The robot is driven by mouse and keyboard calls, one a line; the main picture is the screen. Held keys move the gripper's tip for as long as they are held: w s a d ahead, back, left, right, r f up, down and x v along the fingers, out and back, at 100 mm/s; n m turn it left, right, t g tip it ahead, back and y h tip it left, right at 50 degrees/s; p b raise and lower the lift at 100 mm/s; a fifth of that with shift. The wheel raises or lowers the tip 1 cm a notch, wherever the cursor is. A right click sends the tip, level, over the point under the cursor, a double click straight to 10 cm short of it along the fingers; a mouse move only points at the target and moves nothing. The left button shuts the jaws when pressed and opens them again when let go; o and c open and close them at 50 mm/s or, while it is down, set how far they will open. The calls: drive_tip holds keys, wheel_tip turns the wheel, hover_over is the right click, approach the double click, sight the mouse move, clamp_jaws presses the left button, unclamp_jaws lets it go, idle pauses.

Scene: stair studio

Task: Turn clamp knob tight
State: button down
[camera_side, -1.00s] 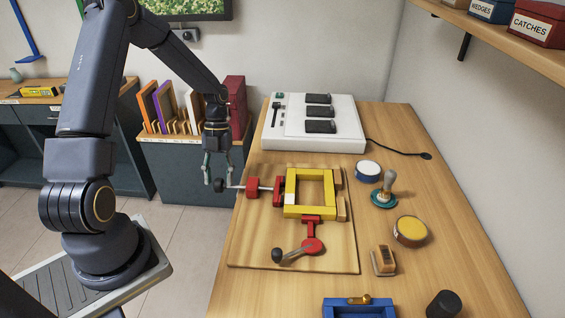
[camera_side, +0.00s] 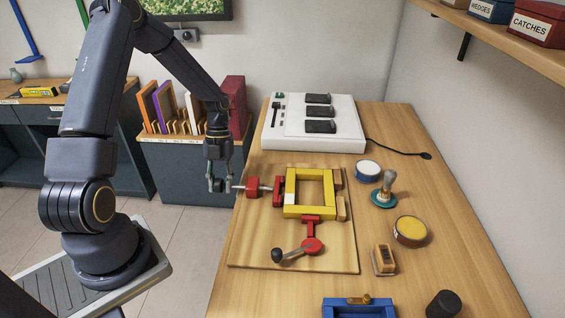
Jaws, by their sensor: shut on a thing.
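My gripper (camera_side: 217,185) points down at the left edge of the wooden board (camera_side: 340,257) and is shut on the dark clamp knob (camera_side: 218,186), which its fingers partly hide. A thin shaft (camera_side: 237,187) runs from the knob to a red block (camera_side: 253,188) on the board. A red clamp pad (camera_side: 278,191) stands at the left side of a yellow square frame (camera_side: 310,211); I cannot tell whether they touch. A second red clamp (camera_side: 312,246) with a black-ended handle (camera_side: 278,255) stands at the frame's near side.
A white device (camera_side: 290,138) with black pads stands behind the board. To the right are a blue-sided tin (camera_side: 368,171), a stamp (camera_side: 385,192), a yellow-topped tin (camera_side: 410,231) and a small wooden brush (camera_side: 384,260). A blue frame (camera_side: 340,308) lies in front.

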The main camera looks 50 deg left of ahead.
drive_tip(key=shift+s+a, duration=0.25)
drive_tip(key=shift+s, duration=0.15)
drive_tip(key=shift+s+d+t+y, duration=0.1)
drive_tip(key=shift+s+t+y, duration=0.05)
drive_tip(key=shift+t+y, duration=0.75)
drive_tip(key=shift+d+t+y, duration=0.1)
drive_tip(key=shift+t+y, duration=0.7)
drive_tip(key=shift+y, duration=0.2)
drive_tip(key=shift+t+y, duration=0.4)
drive_tip(key=c, duration=1)
unclamp_jaws()
drive_tip(key=shift+o, duration=0.2)
